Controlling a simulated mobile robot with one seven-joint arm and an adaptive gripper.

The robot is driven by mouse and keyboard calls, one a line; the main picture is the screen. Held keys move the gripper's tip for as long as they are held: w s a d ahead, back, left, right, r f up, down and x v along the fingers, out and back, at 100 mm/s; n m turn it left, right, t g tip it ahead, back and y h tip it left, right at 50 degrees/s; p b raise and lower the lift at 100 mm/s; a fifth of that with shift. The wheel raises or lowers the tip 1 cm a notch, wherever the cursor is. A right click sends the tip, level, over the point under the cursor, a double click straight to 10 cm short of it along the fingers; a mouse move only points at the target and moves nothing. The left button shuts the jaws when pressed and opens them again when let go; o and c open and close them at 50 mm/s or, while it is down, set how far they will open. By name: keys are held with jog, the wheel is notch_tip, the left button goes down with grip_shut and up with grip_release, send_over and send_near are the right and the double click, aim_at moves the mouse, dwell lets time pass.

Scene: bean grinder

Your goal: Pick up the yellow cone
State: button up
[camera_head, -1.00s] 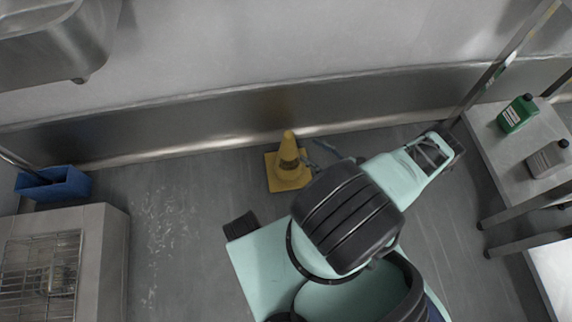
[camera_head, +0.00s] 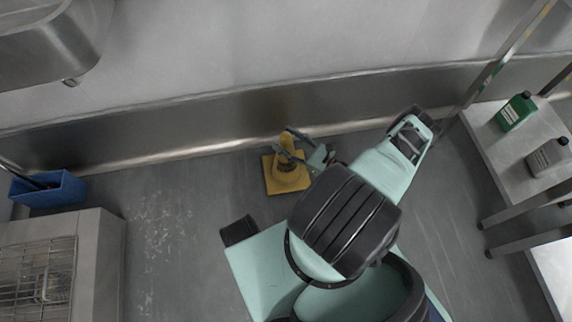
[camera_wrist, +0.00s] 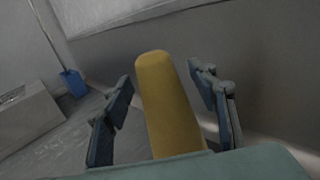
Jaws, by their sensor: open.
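The yellow cone (camera_head: 289,178) stands upright on its square base on the floor, near the wall in the head view. My gripper (camera_head: 291,146) is at the cone's upper part and partly covers it. In the wrist view the cone (camera_wrist: 166,105) rises between the two fingers of my open gripper (camera_wrist: 158,98). One finger is on each side, with a visible gap to the cone on both sides. The cone's base is hidden in the wrist view.
A metal skirting runs along the wall behind the cone. A blue bin (camera_head: 48,188) and a metal cabinet (camera_head: 95,262) stand at left. At right a table (camera_head: 500,150) holds a green bottle (camera_head: 516,111) and a grey bottle (camera_head: 548,157). The floor left of the cone is clear.

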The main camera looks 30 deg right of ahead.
grip_shut()
jog(key=shift+r, duration=0.15)
dwell(0.4)
